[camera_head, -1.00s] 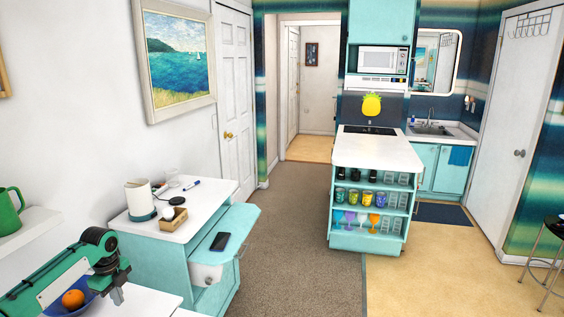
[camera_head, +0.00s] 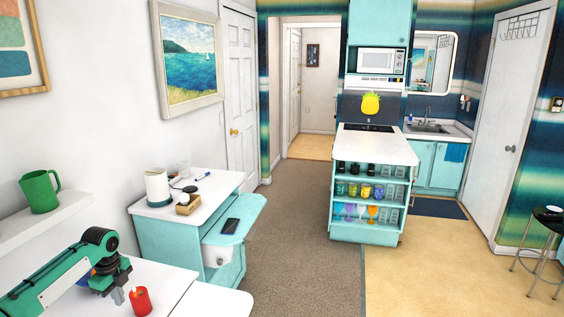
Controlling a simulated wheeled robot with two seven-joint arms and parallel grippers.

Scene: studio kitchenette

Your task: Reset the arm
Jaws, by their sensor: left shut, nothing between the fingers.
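My left arm comes in from the lower left over a white table. My left gripper (camera_head: 118,297) points down, shut and empty, just left of a red candle-like object (camera_head: 140,300) on the table. I cannot tell whether they touch. A blue bowl (camera_head: 84,278) is mostly hidden behind my arm. My right gripper is not in view.
The white table (camera_head: 185,293) has bare room to the right. A teal cabinet (camera_head: 160,235) beyond it holds a paper roll (camera_head: 157,186) and a phone (camera_head: 231,226). A green mug (camera_head: 40,191) stands on a wall shelf (camera_head: 30,229). The carpet (camera_head: 295,230) is clear.

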